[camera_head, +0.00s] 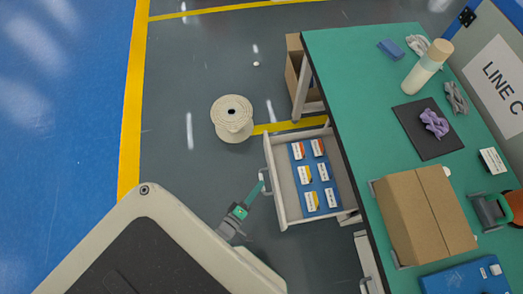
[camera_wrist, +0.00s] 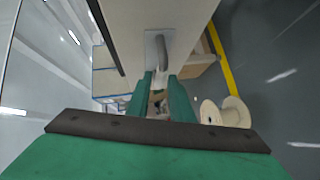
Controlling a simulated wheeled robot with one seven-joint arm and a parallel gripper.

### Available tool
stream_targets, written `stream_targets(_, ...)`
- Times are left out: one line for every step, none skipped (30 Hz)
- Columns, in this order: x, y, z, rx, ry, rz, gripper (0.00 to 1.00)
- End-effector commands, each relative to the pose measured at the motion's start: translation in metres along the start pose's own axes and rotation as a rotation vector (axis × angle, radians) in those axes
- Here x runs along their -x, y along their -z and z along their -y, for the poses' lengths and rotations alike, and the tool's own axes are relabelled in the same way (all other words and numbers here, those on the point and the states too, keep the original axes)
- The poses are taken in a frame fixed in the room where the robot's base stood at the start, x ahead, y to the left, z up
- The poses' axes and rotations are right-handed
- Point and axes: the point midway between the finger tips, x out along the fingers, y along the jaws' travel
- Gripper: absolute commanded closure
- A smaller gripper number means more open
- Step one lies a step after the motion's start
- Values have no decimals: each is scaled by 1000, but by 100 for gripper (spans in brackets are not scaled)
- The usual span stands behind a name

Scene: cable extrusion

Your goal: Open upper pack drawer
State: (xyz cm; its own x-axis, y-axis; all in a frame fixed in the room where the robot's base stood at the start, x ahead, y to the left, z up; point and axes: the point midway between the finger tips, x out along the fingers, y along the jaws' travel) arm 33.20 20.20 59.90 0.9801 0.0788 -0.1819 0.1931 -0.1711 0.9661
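The upper pack drawer (camera_head: 270,158) is pulled out from the left side of the green-topped workbench. Its light tray holds a blue liner with several small labelled boxes (camera_head: 311,200). My gripper (camera_head: 260,187) is at the drawer's front, at the handle (camera_head: 264,178). In the wrist view, the grey curved handle (camera_wrist: 161,45) stands out from the pale drawer front (camera_wrist: 190,22). Its near end lies between the two green fingers of my gripper (camera_wrist: 160,78), which look closed on it. The exact contact is small and partly hidden.
A cable spool (camera_head: 232,117) stands on the floor beyond the drawer. An open cardboard box (camera_head: 294,70) is under the bench (camera_head: 345,55). A closed carton (camera_head: 420,215), a dark mat (camera_head: 425,145) and a bottle (camera_head: 425,70) are on the bench.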

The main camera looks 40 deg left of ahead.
Motion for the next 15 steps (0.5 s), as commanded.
stream_targets(12, 1, 1, 0, 4, -1, 80)
stream_targets(18, 1, 1, -1, 5, -1, 80)
stream_targets(25, 1, 1, 0, 3, -1, 80)
stream_targets(30, 0, 1, -1, 3, 0, 80)
stream_targets(36, 0, 1, -1, 3, 0, 80)
stream_targets(42, 0, 1, 0, 3, 0, 80)
stream_targets(47, 0, 0, 0, 2, -1, 80)
stream_targets(51, 0, 1, 0, 2, -1, 80)
stream_targets(56, 0, 1, -1, 2, 0, 80)
stream_targets(59, 0, 1, 0, 2, 0, 80)
stream_targets(62, 0, 1, 0, 2, 0, 80)
stream_targets(65, 0, 0, 0, 1, 1, 80)
stream_targets(67, 0, 0, 0, 1, 1, 80)
stream_targets(69, 0, 0, 0, 0, 1, 80)
stream_targets(70, 0, 0, 0, 0, 1, 80)
